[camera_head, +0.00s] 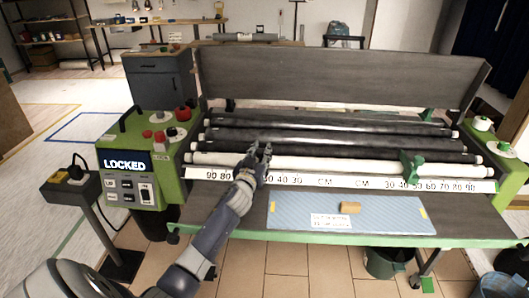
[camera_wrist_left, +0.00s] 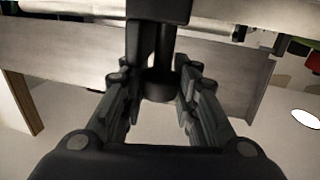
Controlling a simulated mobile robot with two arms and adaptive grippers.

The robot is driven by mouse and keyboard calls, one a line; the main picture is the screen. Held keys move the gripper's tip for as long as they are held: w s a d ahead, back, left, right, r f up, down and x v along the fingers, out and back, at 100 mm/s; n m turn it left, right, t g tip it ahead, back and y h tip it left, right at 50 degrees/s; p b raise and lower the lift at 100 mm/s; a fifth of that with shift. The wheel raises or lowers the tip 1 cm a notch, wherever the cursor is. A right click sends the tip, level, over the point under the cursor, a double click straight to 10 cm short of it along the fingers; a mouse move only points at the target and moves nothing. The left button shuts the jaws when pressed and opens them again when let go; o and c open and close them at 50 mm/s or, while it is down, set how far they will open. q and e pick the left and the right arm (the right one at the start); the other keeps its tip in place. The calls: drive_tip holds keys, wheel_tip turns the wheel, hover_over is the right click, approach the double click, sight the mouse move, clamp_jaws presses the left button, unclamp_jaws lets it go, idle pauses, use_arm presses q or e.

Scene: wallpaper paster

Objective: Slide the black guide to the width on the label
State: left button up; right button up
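My left gripper (camera_head: 261,155) reaches over the front roller, above the left half of the white centimetre scale (camera_head: 340,183). In the left wrist view, its two fingers (camera_wrist_left: 160,92) stand on either side of the dark round lower end of a black post, likely the black guide (camera_wrist_left: 158,84). I cannot tell whether both fingers press on it. In the head view my gripper and arm hide the guide and the numbers between 80 and 50. A small white label (camera_head: 330,221) lies on the blue sheet; its print is too small to read. My right gripper is out of view.
A green guide (camera_head: 410,166) stands on the right half of the scale. The control box (camera_head: 130,175) at left reads LOCKED. A tan block (camera_head: 350,208) lies on the blue patterned sheet (camera_head: 390,214). Dark rollers (camera_head: 330,136) and a tall grey panel (camera_head: 340,75) stand behind.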

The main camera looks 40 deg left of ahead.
use_arm(q)
drive_tip(key=o, duration=0.4)
drive_tip(key=shift+f, duration=0.1)
drive_tip(key=shift+o, duration=0.4)
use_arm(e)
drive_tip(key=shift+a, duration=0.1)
use_arm(q)
drive_tip(key=shift+d, duration=0.1)
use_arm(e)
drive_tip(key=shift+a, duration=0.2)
use_arm(q)
drive_tip(key=v, duration=1.2)
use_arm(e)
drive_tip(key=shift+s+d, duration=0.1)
